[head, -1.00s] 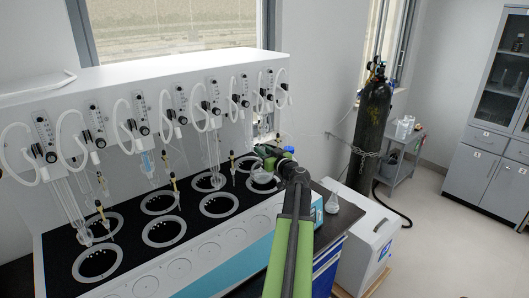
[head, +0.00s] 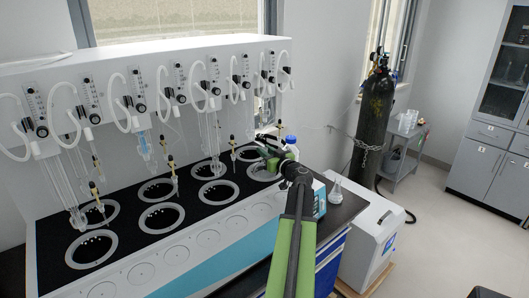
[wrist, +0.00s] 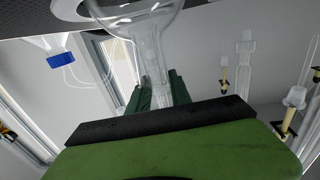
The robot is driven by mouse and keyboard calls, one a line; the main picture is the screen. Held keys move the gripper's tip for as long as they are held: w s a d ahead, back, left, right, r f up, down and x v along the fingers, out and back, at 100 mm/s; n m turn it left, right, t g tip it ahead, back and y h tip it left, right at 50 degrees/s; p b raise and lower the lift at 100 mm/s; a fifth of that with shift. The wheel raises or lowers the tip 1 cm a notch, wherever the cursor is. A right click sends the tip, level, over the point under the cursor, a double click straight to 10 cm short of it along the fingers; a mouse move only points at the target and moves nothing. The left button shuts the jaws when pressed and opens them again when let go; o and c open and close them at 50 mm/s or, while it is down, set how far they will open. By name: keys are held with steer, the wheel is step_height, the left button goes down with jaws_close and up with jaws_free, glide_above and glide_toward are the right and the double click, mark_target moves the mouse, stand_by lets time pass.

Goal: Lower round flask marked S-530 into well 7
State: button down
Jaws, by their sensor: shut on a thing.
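My gripper (head: 271,153) is over the right end of the black distiller deck (head: 116,226). In the wrist view my gripper (wrist: 160,104) is shut on the neck of a clear round flask (wrist: 152,62); its rounded body is cut off by the top edge. No S-530 mark can be read. In the head view the flask is too small or hidden to make out. A pale well ring (head: 263,171) lies just under my gripper, partly covered by it. Part of a ring (wrist: 72,9) also shows close to the flask in the wrist view. Well numbers are unreadable.
A blue-capped bottle (head: 291,144) stands just behind my gripper; its cap (wrist: 61,60) shows in the wrist view. Glass tubes (head: 212,133) hang over the left and middle wells. A conical flask (head: 336,191) stands on the dark counter to the right.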

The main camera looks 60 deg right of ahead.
steer(key=shift+w+a+f+b, duration=0.1)
steer(key=shift+a+f+b, duration=0.1)
steer(key=shift+f+b, duration=0.15)
steer(key=shift+d, duration=0.1)
stand_by(0.4)
steer(key=shift+f, duration=0.15)
steer(key=c, duration=1.1)
jaws_free()
